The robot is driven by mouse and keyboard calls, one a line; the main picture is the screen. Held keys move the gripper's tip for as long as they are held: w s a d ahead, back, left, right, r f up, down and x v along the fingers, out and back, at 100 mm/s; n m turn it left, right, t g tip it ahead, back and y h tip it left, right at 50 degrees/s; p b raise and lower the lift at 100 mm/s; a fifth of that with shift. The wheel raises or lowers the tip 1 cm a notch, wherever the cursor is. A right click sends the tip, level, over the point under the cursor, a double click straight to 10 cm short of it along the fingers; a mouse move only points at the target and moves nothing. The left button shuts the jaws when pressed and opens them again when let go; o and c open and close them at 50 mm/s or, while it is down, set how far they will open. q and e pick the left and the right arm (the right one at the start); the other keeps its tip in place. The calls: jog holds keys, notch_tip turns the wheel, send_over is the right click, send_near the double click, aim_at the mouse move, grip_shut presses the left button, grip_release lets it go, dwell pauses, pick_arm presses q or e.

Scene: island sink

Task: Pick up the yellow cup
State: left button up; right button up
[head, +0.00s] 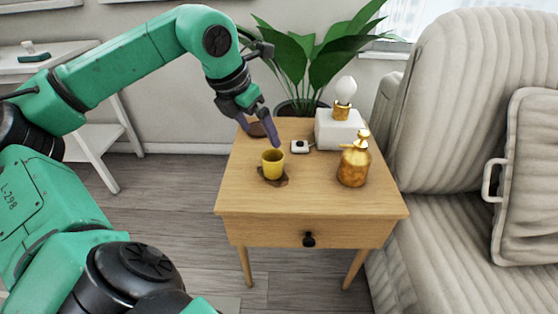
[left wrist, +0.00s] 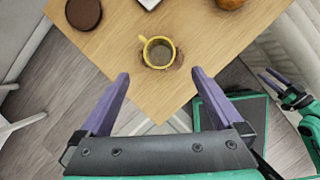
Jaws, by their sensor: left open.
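My left gripper (head: 265,140), with purple fingers, is above and just behind the cup in the head view. In the left wrist view its open fingers (left wrist: 158,74) are apart, and the cup shows beyond the gap, not held. A second purple-fingered gripper, my right (left wrist: 275,79), shows small at the right edge of that view.
The wooden table (head: 310,203) also bears a gold pump bottle (head: 353,167), a white box-based lamp (head: 341,128), a small white device (head: 300,146) and a brown disc (left wrist: 84,13). A plant (head: 290,62) stands behind, and a grey sofa (head: 455,215) is close on the right.

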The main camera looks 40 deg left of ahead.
aim_at(273, 160)
pick_arm(q)
jog(key=x, duration=1.2)
jog(key=shift+w+f+p, duration=0.1)
jog(key=shift+f+p, duration=0.25)
jog(key=shift+f, duration=0.05)
jog(key=c, duration=1.4)
jog(key=shift+r, duration=0.1)
